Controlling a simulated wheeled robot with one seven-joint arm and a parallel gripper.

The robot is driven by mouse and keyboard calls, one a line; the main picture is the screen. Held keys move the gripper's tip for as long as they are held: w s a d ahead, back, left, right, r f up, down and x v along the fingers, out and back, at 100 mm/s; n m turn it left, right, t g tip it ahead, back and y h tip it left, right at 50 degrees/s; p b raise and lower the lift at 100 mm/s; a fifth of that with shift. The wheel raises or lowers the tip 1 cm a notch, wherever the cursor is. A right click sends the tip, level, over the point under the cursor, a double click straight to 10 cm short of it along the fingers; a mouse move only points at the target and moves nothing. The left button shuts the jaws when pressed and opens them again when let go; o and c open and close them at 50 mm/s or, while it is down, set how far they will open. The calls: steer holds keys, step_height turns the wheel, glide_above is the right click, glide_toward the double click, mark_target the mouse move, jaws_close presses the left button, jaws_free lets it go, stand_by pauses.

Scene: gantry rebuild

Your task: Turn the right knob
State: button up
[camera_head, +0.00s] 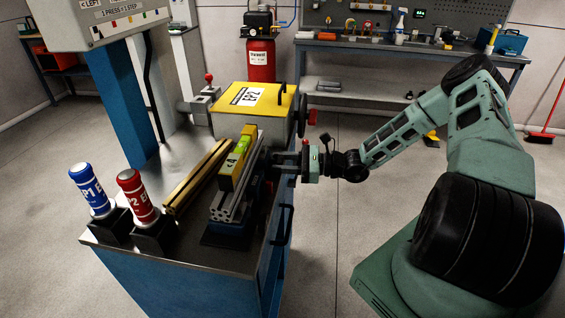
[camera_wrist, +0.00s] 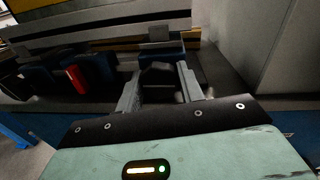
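My gripper (camera_head: 286,162) reaches in from the right to the right side of the level fixture on the bench. In the wrist view, its two fingers (camera_wrist: 160,88) stand apart on either side of a dark rounded part (camera_wrist: 160,73), which may be the right knob. Whether the fingers touch it is too dark to tell. The yellow level (camera_head: 238,158) lies on a grey aluminium profile (camera_head: 230,203), left of my gripper. The knobs themselves are not clear in the head view; the fixture and my gripper cover that area.
A box with a yellow lid (camera_head: 283,98) stands behind the level, with a black and red handwheel on its right. Brass-coloured bars (camera_head: 194,182) lie left of the level. Blue (camera_head: 90,188) and red (camera_head: 134,192) cylinders stand at the front left.

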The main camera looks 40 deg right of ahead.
steer(key=shift+r+m+p, duration=0.1)
steer(key=shift+m+p, duration=0.6)
steer(key=shift+m, duration=0.9)
steer(key=o, duration=1)
steer(key=shift+d, duration=0.1)
steer(key=b+v, duration=0.1)
steer(key=v, duration=0.4)
steer(key=b+v, duration=0.1)
steer(key=v, duration=0.5)
steer(key=b+v, duration=0.1)
steer(key=v, duration=0.5)
steer(key=shift+s+d+f+b, duration=0.1)
steer(key=shift+s+f+b, duration=0.1)
steer(key=shift+f+b, duration=0.2)
